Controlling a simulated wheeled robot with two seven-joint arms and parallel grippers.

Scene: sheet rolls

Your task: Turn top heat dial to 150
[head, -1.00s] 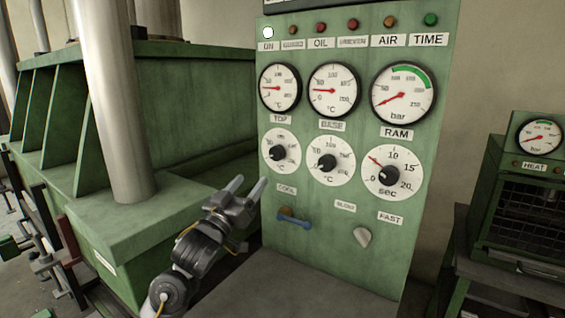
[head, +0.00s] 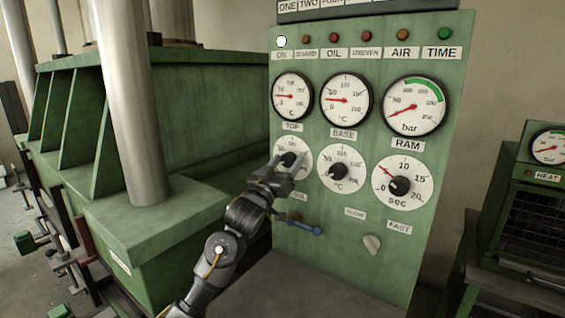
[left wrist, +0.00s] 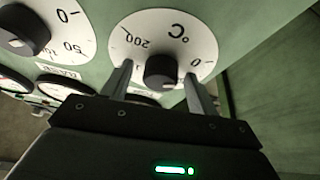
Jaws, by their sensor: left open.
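The top heat dial (head: 291,158) is a black knob on a white round scale, below the TOP gauge (head: 292,96) on the green panel. My left gripper (head: 287,168) is open in front of it and partly covers the scale in the head view. In the left wrist view, the top dial's knob (left wrist: 160,71) shows upside down between the two open fingers (left wrist: 158,85), which look apart from it. The scale there reads 0, 200 and °C. The knob's exact pointer setting is hard to read. My right gripper is not in view.
The BASE dial (head: 338,171) and the RAM seconds dial (head: 400,184) sit to the right. A blue-handled lever (head: 305,226) and a pale knob (head: 372,244) are below. The green press (head: 175,200) stands close on the left.

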